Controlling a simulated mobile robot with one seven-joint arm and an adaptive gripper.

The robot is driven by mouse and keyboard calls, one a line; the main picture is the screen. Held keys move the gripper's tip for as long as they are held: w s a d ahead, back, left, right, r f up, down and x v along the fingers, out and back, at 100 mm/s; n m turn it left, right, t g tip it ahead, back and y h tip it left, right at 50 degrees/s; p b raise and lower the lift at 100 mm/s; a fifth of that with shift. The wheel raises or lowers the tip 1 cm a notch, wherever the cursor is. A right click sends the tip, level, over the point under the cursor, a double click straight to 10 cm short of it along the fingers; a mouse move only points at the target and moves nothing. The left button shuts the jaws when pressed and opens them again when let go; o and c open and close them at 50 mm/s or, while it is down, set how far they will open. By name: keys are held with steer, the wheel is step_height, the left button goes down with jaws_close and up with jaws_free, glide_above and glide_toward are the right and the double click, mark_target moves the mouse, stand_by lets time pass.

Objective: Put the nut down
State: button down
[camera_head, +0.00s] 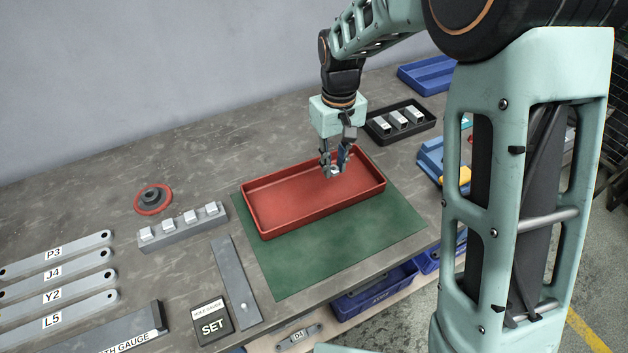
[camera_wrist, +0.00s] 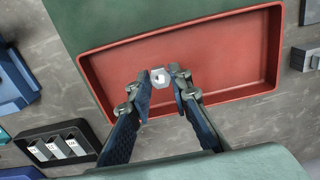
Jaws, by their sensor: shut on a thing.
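The nut (camera_wrist: 161,78) is a small pale metal piece at the tips of my gripper (camera_wrist: 160,85), which is shut on it. My gripper (camera_head: 334,172) also shows in the head view, pointing down over the right part of the red tray (camera_head: 262,224), where the nut (camera_head: 335,171) shows as a small light spot between the fingertips. The red tray (camera_wrist: 262,20) lies under the nut in the wrist view and looks otherwise empty. How far the nut is above the tray floor, I cannot tell.
The red tray sits on a green mat (camera_head: 330,250). A black tray (camera_head: 428,122) with several light blocks stands behind it to the right. A grey rail (camera_head: 180,236) with pale blocks and a flat grey bar (camera_head: 235,285) lie to the left. Blue bins (camera_head: 425,75) stand at the right.

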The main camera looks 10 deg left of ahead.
glide_above(314, 192)
step_height(314, 192, down, 6)
steer(key=shift+d+r, duration=0.1)
steer(key=shift+r, duration=0.1)
steer(key=shift+f+p, duration=0.3)
steer(key=shift+f, duration=1.35)
steer(key=shift+f, duration=0.2)
steer(key=c, duration=1.8)
jaws_free()
steer(key=shift+o, duration=0.2)
steer(key=shift+r, duration=0.15)
step_height(314, 192, up, 12)
